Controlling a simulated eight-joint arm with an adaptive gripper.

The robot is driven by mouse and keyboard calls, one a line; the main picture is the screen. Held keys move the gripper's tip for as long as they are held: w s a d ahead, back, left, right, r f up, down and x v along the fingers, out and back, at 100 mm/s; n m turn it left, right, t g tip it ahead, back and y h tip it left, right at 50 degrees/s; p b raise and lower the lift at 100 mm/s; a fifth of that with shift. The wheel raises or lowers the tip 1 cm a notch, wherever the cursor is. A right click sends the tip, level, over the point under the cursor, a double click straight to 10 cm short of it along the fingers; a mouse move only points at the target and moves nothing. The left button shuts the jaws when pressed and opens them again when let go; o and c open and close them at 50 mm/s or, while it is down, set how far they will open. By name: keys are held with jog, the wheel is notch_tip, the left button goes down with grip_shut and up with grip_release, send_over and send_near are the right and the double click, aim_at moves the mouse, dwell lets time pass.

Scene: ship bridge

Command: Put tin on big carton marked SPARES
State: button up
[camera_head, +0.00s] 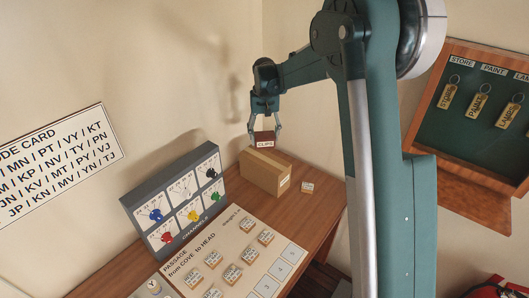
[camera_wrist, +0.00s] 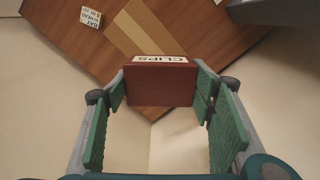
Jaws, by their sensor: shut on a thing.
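A dark red tin labelled CLIPS (camera_head: 264,138) is held between the fingers of my gripper (camera_head: 265,127). In the wrist view the tin (camera_wrist: 160,86) sits between the two green finger pads of my gripper (camera_wrist: 160,92). The brown cardboard carton (camera_head: 262,172) stands at the back of the wooden desk, just below the tin. In the wrist view the carton (camera_wrist: 150,30) shows its taped top beyond the tin. The tin appears above the carton; any gap between them is hard to judge. The marking on the carton is too small to read.
A small labelled tile (camera_head: 307,187) lies right of the carton. A grey panel with coloured knobs (camera_head: 178,203) stands to its left. A passage board (camera_head: 235,255) with several tiles covers the near desk (camera_head: 325,218). A key cabinet (camera_head: 480,110) hangs at right.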

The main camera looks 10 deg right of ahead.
aim_at(264, 135)
jog(key=shift+f, duration=1.9)
jog(key=shift+f, duration=1.85)
jog(key=shift+f, duration=0.2)
jog(key=o, duration=1)
jog(key=shift+r, duration=0.15)
notch_tip(264, 135, up, 12)
jog(key=shift+r, duration=0.1)
